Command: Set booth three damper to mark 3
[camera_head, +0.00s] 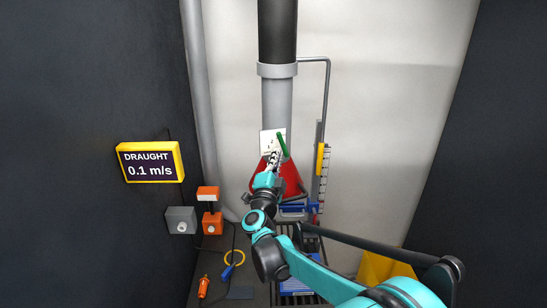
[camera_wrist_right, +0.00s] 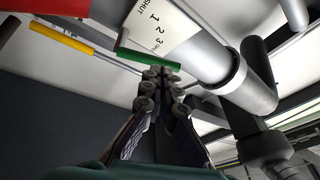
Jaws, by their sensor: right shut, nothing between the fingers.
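The damper's green lever (camera_head: 283,145) sits at the right of a white scale plate (camera_head: 268,141) on the grey duct. In the right wrist view, the green lever (camera_wrist_right: 149,59) crosses just beyond the fingertips, and the plate (camera_wrist_right: 160,28) shows SHUT, 1, 2 and a further mark. I cannot tell which mark the lever points to. My right gripper (camera_head: 273,161) is shut and empty, its tips close to the lever; I cannot tell whether they touch. A yellow-framed display (camera_head: 151,162) on the left wall reads DRAUGHT 0.1 m/s. My left gripper is out of view.
A red hood (camera_head: 291,177) hangs below the duct, behind my right gripper. A gauge with a yellow slider (camera_head: 321,158) stands to its right. Dark curtains flank both sides.

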